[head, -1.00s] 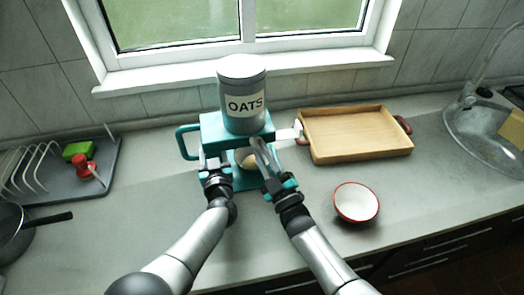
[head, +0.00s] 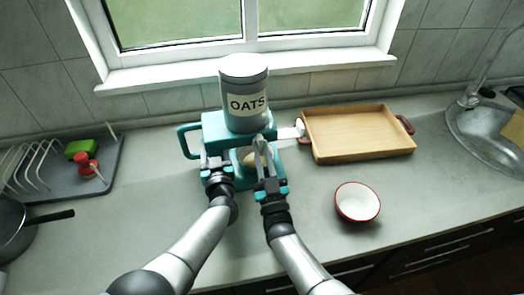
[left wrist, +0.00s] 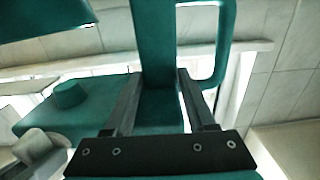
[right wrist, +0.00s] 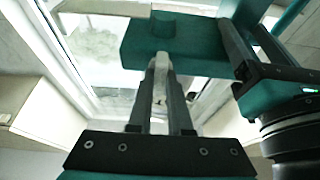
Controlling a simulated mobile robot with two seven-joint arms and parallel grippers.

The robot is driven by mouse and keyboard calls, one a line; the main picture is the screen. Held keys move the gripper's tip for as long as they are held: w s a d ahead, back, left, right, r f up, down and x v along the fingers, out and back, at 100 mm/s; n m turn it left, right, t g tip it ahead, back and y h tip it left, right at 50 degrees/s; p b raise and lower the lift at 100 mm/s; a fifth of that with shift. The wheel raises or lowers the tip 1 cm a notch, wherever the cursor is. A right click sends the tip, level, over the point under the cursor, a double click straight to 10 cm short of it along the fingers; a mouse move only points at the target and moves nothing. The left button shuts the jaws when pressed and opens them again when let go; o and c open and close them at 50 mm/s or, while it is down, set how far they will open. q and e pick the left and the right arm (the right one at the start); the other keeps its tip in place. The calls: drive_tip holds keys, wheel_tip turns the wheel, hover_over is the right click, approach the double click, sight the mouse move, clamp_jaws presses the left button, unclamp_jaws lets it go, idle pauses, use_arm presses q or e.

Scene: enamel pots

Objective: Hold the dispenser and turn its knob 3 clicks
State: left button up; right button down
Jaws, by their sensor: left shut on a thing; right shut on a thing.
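The teal dispenser (head: 212,125) stands on the counter with a grey OATS canister (head: 245,95) on top. My left gripper (head: 216,162) is shut on its left upright; in the left wrist view the teal upright (left wrist: 156,60) lies between the fingers. My right gripper (head: 263,165) is at the dispenser's front, shut on the pale grey knob (right wrist: 158,75), which shows between the fingers in the right wrist view. In the head view the right fingers mostly cover the knob. A pale round thing (head: 248,160) shows partly behind the right gripper, low in the dispenser.
A wooden tray (head: 355,133) lies right of the dispenser, near a pale bar (head: 290,133) at its side. A red-rimmed white bowl (head: 357,202) stands front right. A dish rack (head: 75,175) and pan (head: 15,232) are left, a sink (head: 490,135) far right.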

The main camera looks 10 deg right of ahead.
sight(261, 150)
idle(0.4)
drive_tip(key=c, duration=0.8)
unclamp_jaws()
drive_tip(key=shift+c, duration=0.2)
drive_tip(key=v, duration=0.5)
drive_tip(key=s, duration=1.2)
drive_tip(key=shift+d, duration=0.15)
use_arm(q)
drive_tip(key=o, duration=1.3)
